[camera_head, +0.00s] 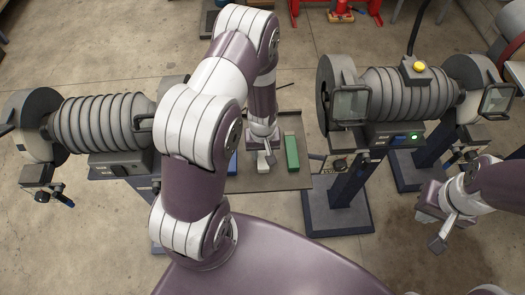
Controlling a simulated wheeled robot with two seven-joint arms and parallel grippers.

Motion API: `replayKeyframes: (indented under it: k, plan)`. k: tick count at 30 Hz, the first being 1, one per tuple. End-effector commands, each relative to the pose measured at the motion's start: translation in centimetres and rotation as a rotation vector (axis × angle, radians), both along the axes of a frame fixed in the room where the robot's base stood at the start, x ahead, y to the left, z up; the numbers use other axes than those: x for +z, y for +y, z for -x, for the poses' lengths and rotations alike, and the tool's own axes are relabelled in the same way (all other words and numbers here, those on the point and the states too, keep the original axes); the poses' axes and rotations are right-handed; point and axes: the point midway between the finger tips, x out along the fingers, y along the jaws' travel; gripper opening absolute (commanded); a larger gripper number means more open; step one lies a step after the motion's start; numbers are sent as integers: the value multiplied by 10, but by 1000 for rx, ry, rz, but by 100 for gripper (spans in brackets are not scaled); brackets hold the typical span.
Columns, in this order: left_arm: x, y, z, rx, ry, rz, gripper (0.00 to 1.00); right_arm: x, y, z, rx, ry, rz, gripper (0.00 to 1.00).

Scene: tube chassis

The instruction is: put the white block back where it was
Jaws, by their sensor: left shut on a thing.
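My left gripper (265,150) points down over a flat brown-grey tray (268,183) in the middle of the view. It is shut on a small pale thing, the white block (262,162), which is partly hidden by the fingers. I cannot tell whether the block touches the tray. A blue block (232,163) lies just left of the gripper, partly covered by my arm. A green block (292,153) lies just right of it. My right gripper (438,224) hangs over the floor at the right, away from the blocks; its opening is unclear.
A grey bench grinder (100,123) stands left of the tray. Another grinder (400,95) with a yellow button stands at the right on a dark pedestal (338,215). Red equipment (340,12) is at the back. Concrete floor lies open behind the tray.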

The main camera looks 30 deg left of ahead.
Motion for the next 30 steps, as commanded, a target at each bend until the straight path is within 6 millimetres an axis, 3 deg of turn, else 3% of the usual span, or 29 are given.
replayKeyframes:
  k: [4,5,6,7,15,19,30]
  plan:
    - [-3,0,0,0,0,0,0,-3,0,0,0,0,0,0]
    - [-2,0,0,0,1,1,42,-2,0,0,0,0,0,0]
    - [-2,0,0,0,1,1,55,-2,0,0,0,0,0,0]
    - [-2,0,0,0,1,1,61,-2,0,0,0,0,0,0]
    - [-1,0,0,-1,1,1,61,-1,0,0,0,0,0,0]
    - [9,0,-1,-1,-2,0,61,-1,0,0,0,0,0,0]
    - [97,0,-1,-1,-4,0,61,-7,0,0,0,0,0,0]
